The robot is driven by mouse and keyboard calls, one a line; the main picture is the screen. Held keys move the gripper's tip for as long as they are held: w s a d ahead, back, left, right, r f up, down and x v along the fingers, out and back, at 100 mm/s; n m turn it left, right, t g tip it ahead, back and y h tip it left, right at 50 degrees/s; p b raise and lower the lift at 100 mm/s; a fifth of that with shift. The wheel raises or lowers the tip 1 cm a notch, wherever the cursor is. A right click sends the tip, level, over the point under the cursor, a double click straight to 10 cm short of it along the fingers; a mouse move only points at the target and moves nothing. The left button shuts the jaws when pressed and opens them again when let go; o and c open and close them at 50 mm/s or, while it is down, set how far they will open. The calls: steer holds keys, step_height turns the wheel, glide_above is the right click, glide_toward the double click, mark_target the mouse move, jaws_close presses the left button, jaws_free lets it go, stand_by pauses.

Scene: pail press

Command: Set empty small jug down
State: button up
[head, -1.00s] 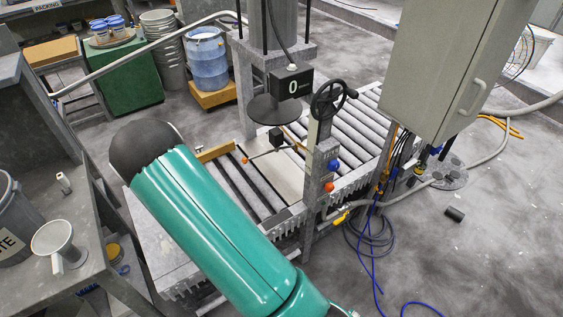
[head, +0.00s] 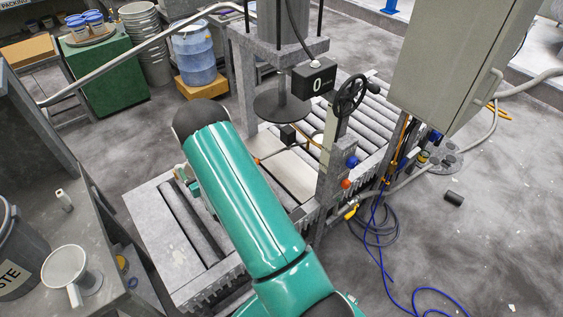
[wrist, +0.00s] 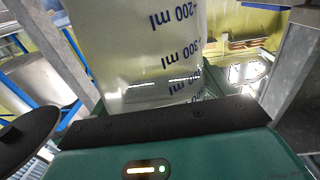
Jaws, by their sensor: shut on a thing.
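The small jug (wrist: 150,50) is a clear, see-through vessel with dark millilitre marks, filling the upper middle of the wrist view. The marks appear upside down there, and I see no contents through the wall. My gripper (wrist: 168,122) is shut on the jug; its dark bar crosses in front of the jug's lower part in the picture. In the head view my green arm hides the gripper and most of what it holds. Whether the jug touches any surface cannot be told.
A roller conveyor (head: 172,240) runs under the press plate (head: 283,106). A handwheel (head: 350,95) and grey cabinet (head: 445,65) stand right. A bench (head: 105,270) at left holds a pale, handled vessel (head: 65,263) and a small bottle (head: 64,200). Hoses lie on the floor at right.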

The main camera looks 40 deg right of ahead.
steer(key=s+d+f+m+h, duration=0.1)
steer(key=d+f, duration=0.2)
steer(key=d, duration=0.9)
steer(key=s+d+f+m+g+h, duration=0.1)
steer(key=s+d+f+h, duration=0.1)
steer(key=d, duration=1.1)
steer(key=s+d+f+m+h, duration=0.1)
steer(key=d+f, duration=0.4)
steer(key=d, duration=0.7)
steer(key=shift+s+d+h, duration=0.15)
steer(key=shift+d+h, duration=0.15)
steer(key=shift+h, duration=0.3)
steer(key=shift+f, duration=0.2)
steer(key=o, duration=1.2)
steer(key=shift+f+g, duration=0.1)
steer(key=shift+g, duration=0.2)
steer(key=v, duration=1.2)
